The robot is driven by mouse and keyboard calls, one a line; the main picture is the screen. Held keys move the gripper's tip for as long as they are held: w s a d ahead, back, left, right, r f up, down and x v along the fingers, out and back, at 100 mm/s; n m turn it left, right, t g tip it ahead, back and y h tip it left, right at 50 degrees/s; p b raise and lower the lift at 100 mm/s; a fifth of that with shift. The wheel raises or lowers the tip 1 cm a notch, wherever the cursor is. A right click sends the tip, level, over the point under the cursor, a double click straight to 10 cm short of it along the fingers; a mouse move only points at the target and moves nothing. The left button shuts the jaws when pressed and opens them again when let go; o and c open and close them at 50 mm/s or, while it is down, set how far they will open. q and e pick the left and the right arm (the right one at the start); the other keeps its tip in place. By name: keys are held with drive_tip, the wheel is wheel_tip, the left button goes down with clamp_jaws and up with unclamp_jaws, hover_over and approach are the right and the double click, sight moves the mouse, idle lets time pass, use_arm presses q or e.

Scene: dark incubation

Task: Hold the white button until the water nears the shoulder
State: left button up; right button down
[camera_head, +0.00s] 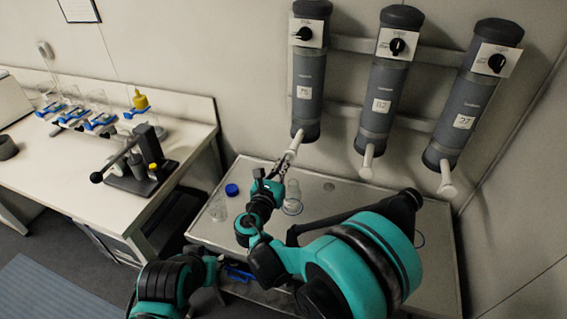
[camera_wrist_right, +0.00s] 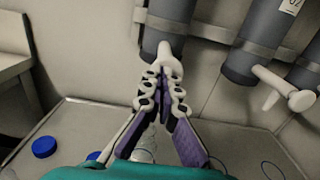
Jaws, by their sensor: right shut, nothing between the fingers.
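Three grey cylinders hang on the wall; the left one (camera_head: 308,75) has a white button-like rod (camera_head: 295,143) at its lower end. My right gripper (camera_head: 279,170) is shut and empty, its fingertips at the rod's lower end. In the wrist view the fingertips (camera_wrist_right: 163,75) meet or nearly meet the white rod (camera_wrist_right: 166,50); contact is uncertain. A clear bottle (camera_head: 292,192) stands below on the metal bench, partly hidden by the gripper; its water level cannot be made out. My left gripper (camera_head: 222,283) is low at the bench's front edge, its jaws unclear.
The middle cylinder (camera_head: 380,105) and right cylinder (camera_head: 465,105) have similar white rods. A blue cap (camera_head: 232,189) and another clear vessel (camera_head: 218,208) are on the bench (camera_head: 335,190). A white table (camera_head: 60,165) with glassware in blue holders stands left.

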drive_tip(key=shift+x, duration=0.95)
drive_tip(key=shift+r, duration=0.25)
idle(6.8)
